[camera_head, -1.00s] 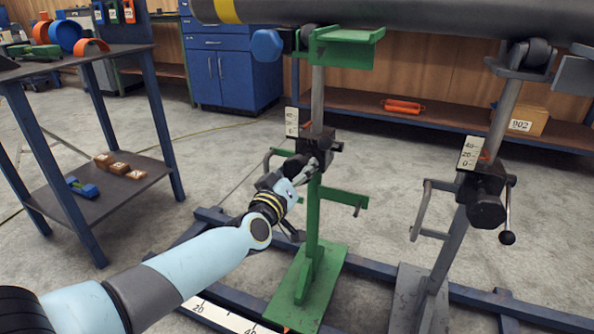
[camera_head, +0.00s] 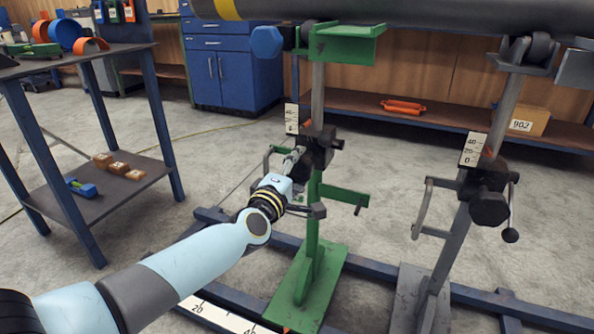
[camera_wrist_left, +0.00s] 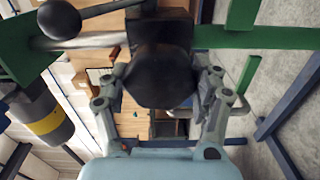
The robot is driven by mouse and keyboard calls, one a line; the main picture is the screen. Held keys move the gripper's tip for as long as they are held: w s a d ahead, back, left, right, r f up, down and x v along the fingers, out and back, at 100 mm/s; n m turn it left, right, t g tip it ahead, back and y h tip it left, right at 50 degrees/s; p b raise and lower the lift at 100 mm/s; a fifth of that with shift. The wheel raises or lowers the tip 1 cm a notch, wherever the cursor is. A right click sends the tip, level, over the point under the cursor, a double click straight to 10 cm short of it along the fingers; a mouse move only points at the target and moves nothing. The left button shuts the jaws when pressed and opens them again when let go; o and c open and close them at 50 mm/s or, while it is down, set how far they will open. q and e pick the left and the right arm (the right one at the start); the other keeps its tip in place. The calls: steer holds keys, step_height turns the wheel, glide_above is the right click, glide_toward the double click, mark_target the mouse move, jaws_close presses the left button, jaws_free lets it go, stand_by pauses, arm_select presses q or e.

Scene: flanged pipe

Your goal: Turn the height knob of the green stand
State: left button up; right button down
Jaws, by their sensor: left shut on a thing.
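The green stand (camera_head: 310,232) stands upright under the pipe, with a dark clamp block on its grey post. Its black height knob (camera_head: 313,155) is partly hidden behind my left gripper in the head view. The knob also fills the upper middle of the left wrist view (camera_wrist_left: 160,75), faceted, with a finger on each side. My left gripper (camera_head: 296,158) is shut on this knob, reaching in from the lower left. A small white scale plate (camera_head: 291,118) sits beside the post. My right gripper is not in view.
A grey stand (camera_head: 462,220) with its own knob and crank stands to the right. The dark pipe (camera_head: 430,14) runs across the top. A blue floor frame (camera_head: 365,262) lies beneath the stands. A blue-legged table (camera_head: 150,110) is at left. Open floor lies between.

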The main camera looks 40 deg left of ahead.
arm_select(q)
steer(key=shift+f+n, duration=0.1)
steer(key=shift+n, duration=1.5)
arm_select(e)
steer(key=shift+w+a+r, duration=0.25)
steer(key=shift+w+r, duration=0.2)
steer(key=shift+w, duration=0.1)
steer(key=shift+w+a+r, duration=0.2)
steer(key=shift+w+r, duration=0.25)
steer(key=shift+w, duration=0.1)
arm_select(q)
steer(key=shift+b, duration=0.3)
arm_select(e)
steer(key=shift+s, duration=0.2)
arm_select(q)
steer(key=o, duration=1.2)
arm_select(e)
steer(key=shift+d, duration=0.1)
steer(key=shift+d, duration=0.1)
arm_select(q)
steer(key=shift+s, duration=0.15)
steer(key=v, duration=1.1)
steer(key=shift+s, duration=0.35)
